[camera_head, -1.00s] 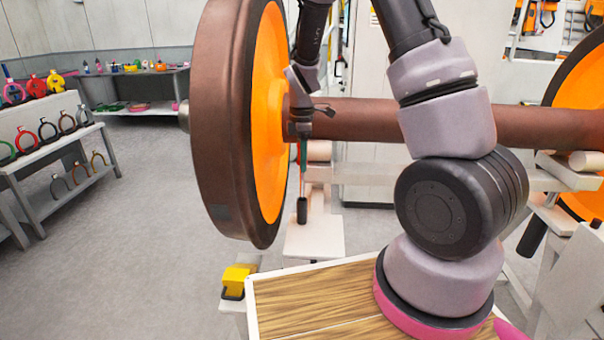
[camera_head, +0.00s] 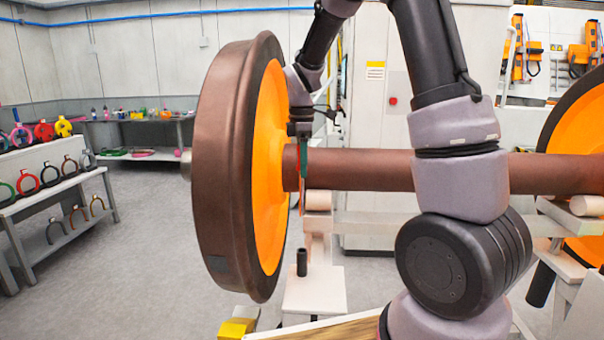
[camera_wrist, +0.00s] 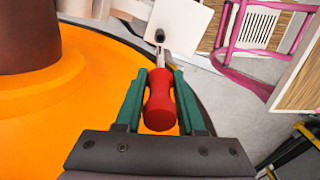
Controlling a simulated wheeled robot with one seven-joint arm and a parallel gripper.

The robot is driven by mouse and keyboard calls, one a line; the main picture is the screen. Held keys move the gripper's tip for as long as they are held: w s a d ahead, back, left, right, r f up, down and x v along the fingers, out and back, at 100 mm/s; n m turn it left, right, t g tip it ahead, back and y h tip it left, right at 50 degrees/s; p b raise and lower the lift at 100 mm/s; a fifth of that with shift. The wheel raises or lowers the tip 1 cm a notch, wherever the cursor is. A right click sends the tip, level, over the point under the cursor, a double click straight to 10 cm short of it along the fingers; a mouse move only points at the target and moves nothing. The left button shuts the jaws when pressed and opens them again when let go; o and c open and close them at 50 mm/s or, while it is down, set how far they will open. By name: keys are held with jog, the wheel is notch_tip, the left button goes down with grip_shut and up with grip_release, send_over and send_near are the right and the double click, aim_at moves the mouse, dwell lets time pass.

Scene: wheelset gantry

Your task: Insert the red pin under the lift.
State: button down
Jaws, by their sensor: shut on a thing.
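The red pin (camera_wrist: 160,100), with a thick red handle and a thin metal shaft, is held between the green fingers of my gripper (camera_wrist: 160,88) in the wrist view. Its shaft points away from the gripper toward a dark, upright cylinder on a white plate, and I cannot tell the gap from this view. In the head view my gripper (camera_head: 303,155) is beside the inner face of the left wheel, level with the axle, with the pin hanging down. A white stand (camera_head: 318,240) under the axle may be the lift; its base carries the dark cylinder (camera_head: 302,263), below the pin and apart from it.
The brown-and-orange wheel (camera_head: 225,170) is close on the left, and its axle (camera_head: 400,170) runs right behind my arm. A yellow block (camera_head: 237,327) is at the bottom. A pink frame (camera_wrist: 262,28) shows in the wrist view.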

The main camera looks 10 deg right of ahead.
jog(key=shift+r, duration=4.65)
